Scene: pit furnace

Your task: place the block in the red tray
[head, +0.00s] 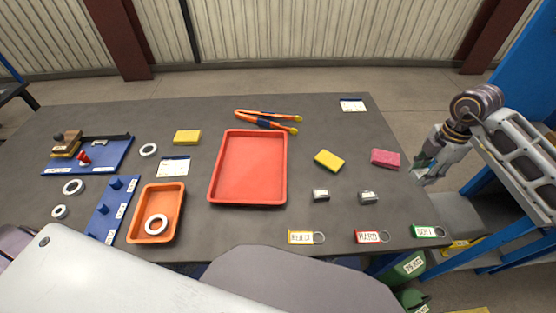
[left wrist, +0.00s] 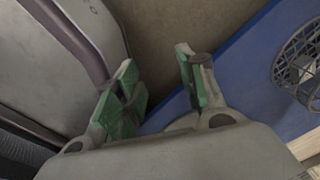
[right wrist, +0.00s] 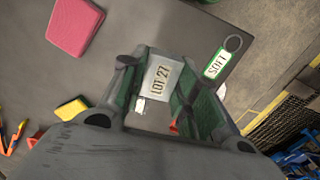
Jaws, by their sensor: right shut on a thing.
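The red tray (head: 248,170) lies empty in the middle of the grey table in the head view. My right gripper (head: 424,168) is at the table's right edge, to the right of the tray and of a pink block (head: 385,158). In the right wrist view it is shut on a pale grey block labelled LOT 27 (right wrist: 160,82), held between its green-lined fingers. That block is hardly visible in the head view. My left gripper (left wrist: 160,85) shows in the left wrist view, its fingers apart with nothing between them.
Two small grey blocks (head: 368,197) and a yellow sponge-like block (head: 329,160) lie between tray and gripper. Orange tongs (head: 266,121) lie behind the tray. An orange tray (head: 137,231) holding a ring is at left. Tags REJECT, HARD (head: 370,236) and SOFT line the front edge.

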